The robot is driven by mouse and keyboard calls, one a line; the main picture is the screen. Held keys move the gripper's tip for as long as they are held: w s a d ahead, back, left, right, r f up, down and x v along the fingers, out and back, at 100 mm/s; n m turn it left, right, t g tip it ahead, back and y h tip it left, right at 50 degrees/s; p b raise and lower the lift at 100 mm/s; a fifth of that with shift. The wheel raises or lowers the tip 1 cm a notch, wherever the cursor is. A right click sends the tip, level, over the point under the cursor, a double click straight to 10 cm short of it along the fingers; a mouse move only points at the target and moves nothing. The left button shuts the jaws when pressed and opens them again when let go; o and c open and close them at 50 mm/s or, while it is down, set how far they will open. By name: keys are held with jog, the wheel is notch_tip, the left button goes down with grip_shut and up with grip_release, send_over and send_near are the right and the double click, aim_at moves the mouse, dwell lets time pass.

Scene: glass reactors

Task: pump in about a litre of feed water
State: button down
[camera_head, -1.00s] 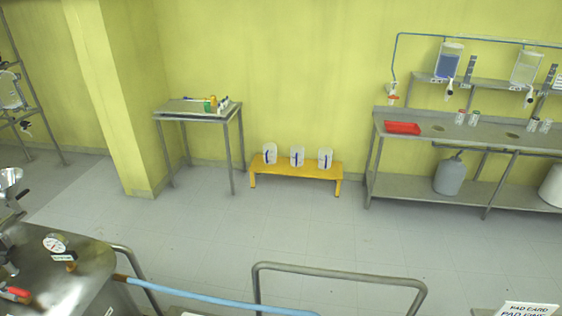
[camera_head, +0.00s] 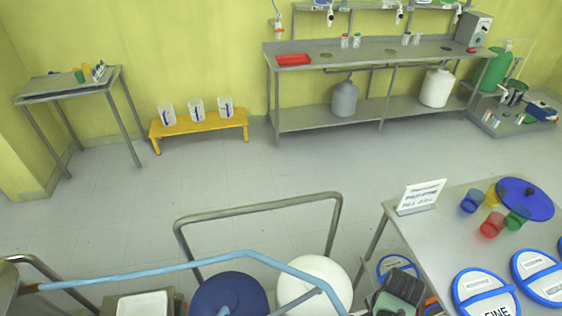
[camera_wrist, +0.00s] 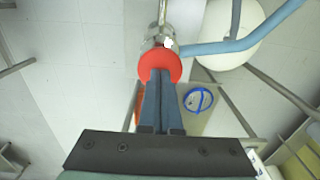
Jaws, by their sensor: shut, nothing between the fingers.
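My gripper (camera_wrist: 161,78) shows only in the wrist view, with its two dark fingers together and nothing between them. The fingertips overlap a round red disc (camera_wrist: 158,58) on a metal fitting (camera_wrist: 160,38); I cannot tell whether they touch it. A light blue hose (camera_wrist: 232,45) runs to the right of the fitting. In the head view the blue hose (camera_head: 150,270) crosses the lower foreground above a blue round-topped container (camera_head: 228,297) and a white one (camera_head: 314,278). No water level is readable.
A metal rail (camera_head: 260,207) stands in front of the containers. A steel table (camera_head: 445,235) with coloured cups and blue-rimmed discs is at right. A yellow bench (camera_head: 200,125) with jugs and a long steel bench (camera_head: 350,55) stand along the wall. The floor between is clear.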

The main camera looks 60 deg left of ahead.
notch_tip(320, 180, down, 3)
jog(key=shift+s+b, duration=0.1)
jog(key=shift+b, duration=0.8)
jog(key=shift+r, duration=0.2)
notch_tip(320, 180, up, 8)
jog(key=p, duration=0.8)
jog(key=shift+r, duration=0.25)
jog(key=shift+r+p, duration=0.1)
jog(key=shift+p, duration=0.2)
jog(key=shift+r+p, duration=0.85)
jog(key=shift+r, duration=2.1)
